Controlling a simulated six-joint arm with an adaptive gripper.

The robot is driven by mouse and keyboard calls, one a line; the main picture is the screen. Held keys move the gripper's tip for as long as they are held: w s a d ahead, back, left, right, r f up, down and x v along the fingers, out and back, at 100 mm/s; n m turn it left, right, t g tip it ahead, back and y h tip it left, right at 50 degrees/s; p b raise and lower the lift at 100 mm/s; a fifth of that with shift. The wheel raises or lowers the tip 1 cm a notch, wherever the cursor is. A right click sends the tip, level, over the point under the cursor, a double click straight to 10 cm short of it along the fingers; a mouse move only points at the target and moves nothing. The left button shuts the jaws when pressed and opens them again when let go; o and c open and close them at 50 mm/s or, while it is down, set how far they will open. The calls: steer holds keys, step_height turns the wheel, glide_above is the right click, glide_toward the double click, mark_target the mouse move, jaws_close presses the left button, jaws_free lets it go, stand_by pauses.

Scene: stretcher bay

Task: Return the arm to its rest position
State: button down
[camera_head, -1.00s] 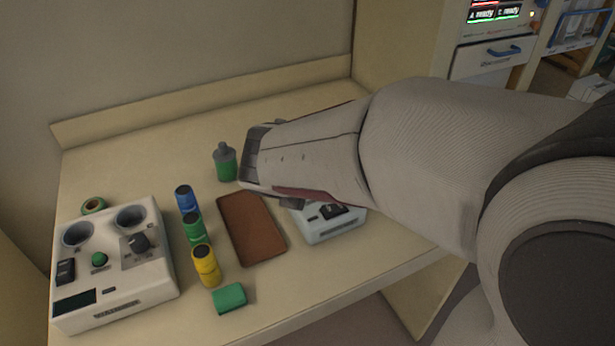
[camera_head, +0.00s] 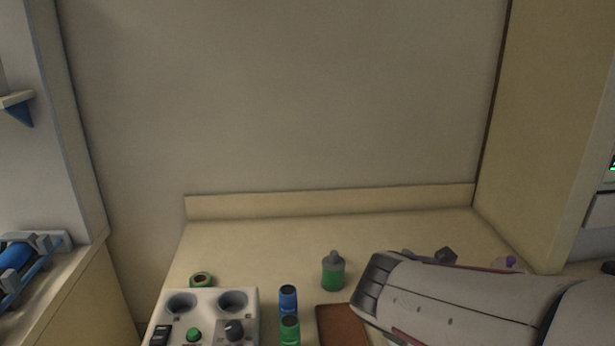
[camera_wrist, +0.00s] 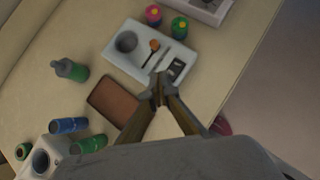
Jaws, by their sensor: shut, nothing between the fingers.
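My gripper (camera_wrist: 158,92) shows in the wrist view with its two fingers together at the tips, shut and empty. In that view the tips overlap the near edge of a white tray-like device (camera_wrist: 118,58) and lie just right of a brown rectangular pad (camera_wrist: 112,98). In the head view my arm's end covers the right part of the bench (camera_head: 240,235), and its fingertips are hidden. A green bottle with a grey top (camera_head: 333,273) stands just left of the arm's end, with a small gap.
A white console (camera_head: 212,312) stands at the bench's left, with blue (camera_head: 288,298) and green (camera_head: 289,330) cylinders beside it. A green ring (camera_head: 202,279) lies behind it. Pink (camera_wrist: 153,15) and green (camera_wrist: 179,26) cylinders stand past the tray-like device. A wall closes the back.

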steer(key=s+a+r+m+y, duration=0.1)
steer(key=s+a+m+y, duration=0.2)
steer(key=s+m, duration=0.5)
steer(key=s+a+r+m+y, duration=0.1)
steer(key=s+a+m, duration=0.3)
steer(key=s+m, duration=0.5)
steer(key=shift+s+a+r+m+y, duration=0.25)
steer(key=shift+m+y, duration=0.65)
steer(key=shift+m, duration=4)
steer(key=shift+f, duration=0.15)
steer(key=c, duration=2)
jaws_free()
steer(key=shift+o, duration=0.2)
